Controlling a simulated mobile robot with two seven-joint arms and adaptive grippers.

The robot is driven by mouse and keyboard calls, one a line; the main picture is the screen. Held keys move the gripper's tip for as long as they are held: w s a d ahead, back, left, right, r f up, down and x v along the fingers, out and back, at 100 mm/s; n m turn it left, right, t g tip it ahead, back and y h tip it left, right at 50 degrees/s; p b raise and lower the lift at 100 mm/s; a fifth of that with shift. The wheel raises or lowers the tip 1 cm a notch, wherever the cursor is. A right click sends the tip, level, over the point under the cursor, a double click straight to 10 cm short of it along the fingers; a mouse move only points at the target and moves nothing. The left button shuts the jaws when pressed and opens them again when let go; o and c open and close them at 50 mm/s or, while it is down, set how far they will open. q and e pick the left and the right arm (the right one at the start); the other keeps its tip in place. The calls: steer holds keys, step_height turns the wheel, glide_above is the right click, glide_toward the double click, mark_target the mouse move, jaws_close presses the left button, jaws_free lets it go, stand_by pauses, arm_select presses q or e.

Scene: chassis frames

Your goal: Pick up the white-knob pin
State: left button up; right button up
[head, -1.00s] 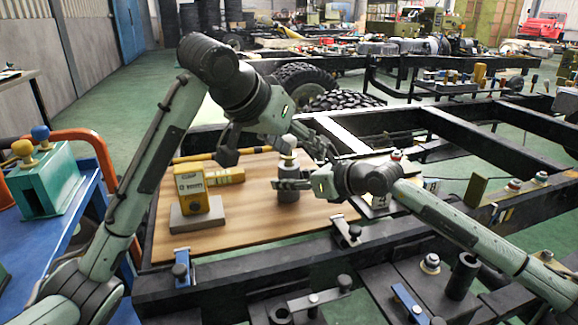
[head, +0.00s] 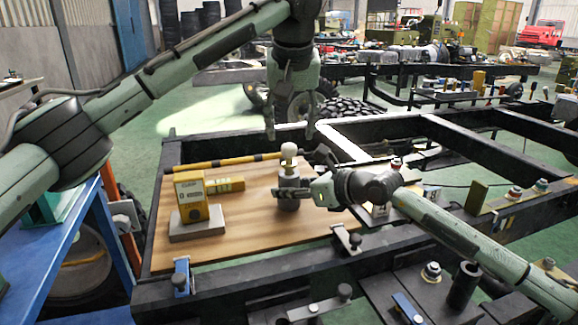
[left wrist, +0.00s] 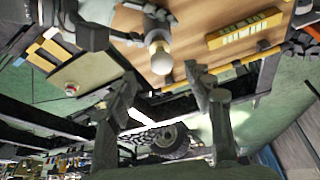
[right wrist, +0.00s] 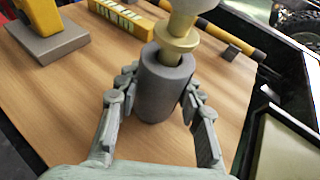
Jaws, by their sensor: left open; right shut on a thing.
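The white-knob pin (head: 289,153) stands upright in a dark grey cylindrical holder (head: 288,188) on the wooden board. In the right wrist view, the pin's brass-coloured collar (right wrist: 177,42) sits just above the holder's top, and its stem goes into it. My right gripper (head: 298,194) is shut around the holder (right wrist: 163,88), one finger on each side. My left gripper (head: 290,130) points down, open and empty, just above the knob. In the left wrist view, the pale knob (left wrist: 160,60) shows beyond and between the open fingers, apart from them.
A yellow block (head: 191,194) on a grey base and a yellow labelled bar (head: 225,185) are left of the holder. A yellow-and-black rod (head: 215,161) lies behind. The wooden board (head: 245,230) is bare in front; dark frame rails (head: 440,133) surround it.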

mark_target(289, 145)
arm_select(q)
steer(key=shift+x, duration=3.5)
steer(key=shift+w+a+r, duration=0.1)
steer(key=shift+w, duration=0.05)
jaws_close()
